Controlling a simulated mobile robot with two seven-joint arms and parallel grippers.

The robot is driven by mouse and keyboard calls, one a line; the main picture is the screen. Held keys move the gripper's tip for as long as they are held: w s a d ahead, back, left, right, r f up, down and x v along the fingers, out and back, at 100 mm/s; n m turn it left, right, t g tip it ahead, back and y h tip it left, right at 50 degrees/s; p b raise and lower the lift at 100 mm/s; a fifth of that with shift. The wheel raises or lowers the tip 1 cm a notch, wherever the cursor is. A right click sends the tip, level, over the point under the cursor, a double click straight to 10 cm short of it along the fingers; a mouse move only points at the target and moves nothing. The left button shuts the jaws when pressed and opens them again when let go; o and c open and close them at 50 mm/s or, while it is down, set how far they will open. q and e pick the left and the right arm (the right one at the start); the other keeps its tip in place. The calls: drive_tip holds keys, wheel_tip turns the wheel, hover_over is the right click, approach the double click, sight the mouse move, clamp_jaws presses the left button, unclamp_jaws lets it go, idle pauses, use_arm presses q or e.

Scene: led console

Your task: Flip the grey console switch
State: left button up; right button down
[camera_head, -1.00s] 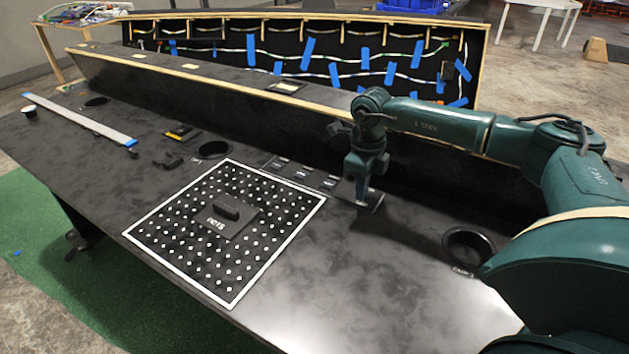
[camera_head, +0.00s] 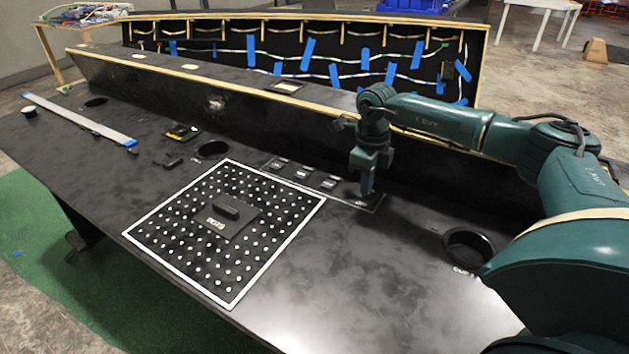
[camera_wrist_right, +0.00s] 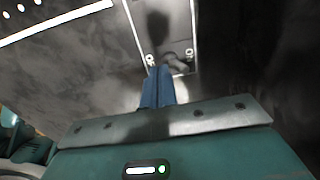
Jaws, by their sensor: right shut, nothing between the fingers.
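A narrow dark switch panel (camera_head: 315,182) with several small switches lies on the console top, right of the dotted board. My right gripper (camera_head: 366,193) points down over the right end of this panel. In the right wrist view its blue fingers (camera_wrist_right: 157,90) are together with nothing between them. Just beyond the fingertips, a small grey switch (camera_wrist_right: 178,62) shows on the panel (camera_wrist_right: 165,25). I cannot tell whether the fingers touch it or which way it is tilted. My left gripper is out of view.
A white-edged dotted board (camera_head: 270,255) with a dark raised handle plate lies left of the gripper. A round cup recess (camera_head: 468,245) is to the right. A raised wood-edged ledge (camera_head: 230,85) runs behind the panel. The front console surface is clear.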

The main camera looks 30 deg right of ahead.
idle(0.3)
